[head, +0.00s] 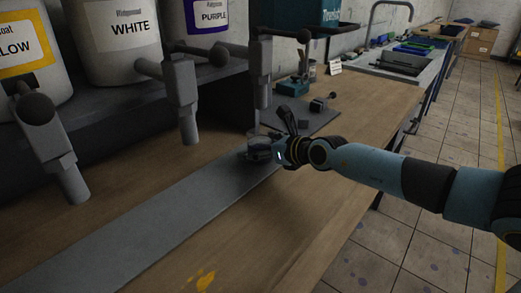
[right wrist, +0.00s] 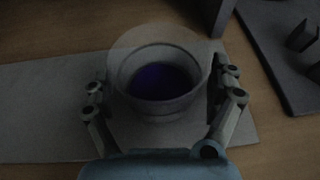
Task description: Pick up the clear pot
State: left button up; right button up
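The clear pot (head: 258,148) stands upright on the grey strip of the bench, below the purple paint's tap. In the right wrist view the clear pot (right wrist: 158,78) is see-through at the rim, with dark purple paint inside. My right gripper (head: 277,148) is at the pot. In the right wrist view its two fingers (right wrist: 160,90) stand apart, one on each side of the pot, and look open. A narrow gap seems to show beside each finger; contact cannot be made out for certain. My left gripper is not in view.
Large yellow, white (head: 122,40) and purple (head: 208,18) paint containers stand on a dark shelf, with grey taps (head: 180,95) hanging over the bench. A dark mat (head: 312,118) with small tools lies beyond the pot. The grey strip (head: 150,225) nearer me is clear.

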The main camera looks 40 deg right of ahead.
jog(key=c, duration=1.3)
jog(key=shift+o, duration=0.2)
jog(key=shift+r, duration=0.15)
